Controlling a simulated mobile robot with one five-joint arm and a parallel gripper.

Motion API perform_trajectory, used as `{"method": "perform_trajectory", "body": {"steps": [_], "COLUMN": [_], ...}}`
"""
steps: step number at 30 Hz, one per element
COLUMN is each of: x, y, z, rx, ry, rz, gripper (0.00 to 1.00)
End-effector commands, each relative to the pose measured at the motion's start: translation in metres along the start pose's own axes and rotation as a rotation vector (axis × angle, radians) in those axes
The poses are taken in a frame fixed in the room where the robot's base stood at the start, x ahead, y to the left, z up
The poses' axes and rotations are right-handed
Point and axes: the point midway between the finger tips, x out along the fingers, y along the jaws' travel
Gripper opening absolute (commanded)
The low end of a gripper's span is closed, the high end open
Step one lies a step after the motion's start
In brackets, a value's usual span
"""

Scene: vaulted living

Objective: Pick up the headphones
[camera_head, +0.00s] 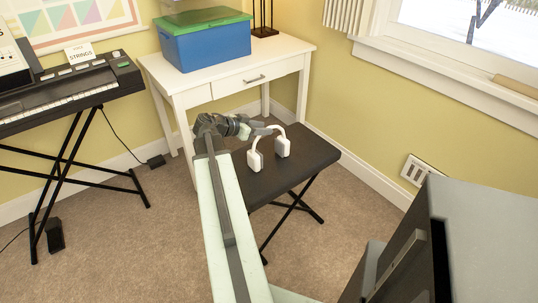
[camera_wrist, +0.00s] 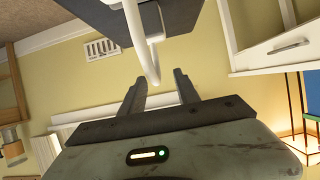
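White headphones (camera_head: 283,148) rest on the black padded bench (camera_head: 310,160), ear cups down and headband arched upward. In the wrist view the white headband (camera_wrist: 137,35) runs down from the top edge, and its curved end reaches the space between my fingertips. My gripper (camera_head: 264,128) is at the headband's top left in the head view. The wrist view shows my gripper (camera_wrist: 160,77) with its two dark fingers apart and the band between them. I cannot tell whether either finger touches the band. The ear cups are only partly visible in the wrist view.
A white desk (camera_head: 225,85) with a blue green-lidded bin (camera_head: 206,45) stands behind the bench. A keyboard (camera_head: 70,90) on a black stand is at the left. A dark grey boxy object (camera_head: 480,230) fills the lower right. Carpet (camera_head: 140,240) is open at the lower left.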

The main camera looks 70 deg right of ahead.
Motion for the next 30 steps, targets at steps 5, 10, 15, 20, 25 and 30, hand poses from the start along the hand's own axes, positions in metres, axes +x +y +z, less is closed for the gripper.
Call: {"method": "perform_trajectory", "body": {"steps": [5,10,15,20,25,30], "x": [0.01,0.036,0.061,0.06,0.06,0.06], "y": [0.002,0.007,0.007,0.008,0.008,0.008], "z": [0.0,-0.002,-0.003,-0.005,-0.005,-0.005], "rx": [0.0,0.003,0.001,0.001,0.001,0.001], "ry": [-0.001,-0.002,-0.002,-0.002,-0.002,-0.002], "rz": [0.003,0.005,0.005,0.004,0.004,0.004], "gripper": [0.38,0.38,0.38,0.38,0.0,0.0]}}
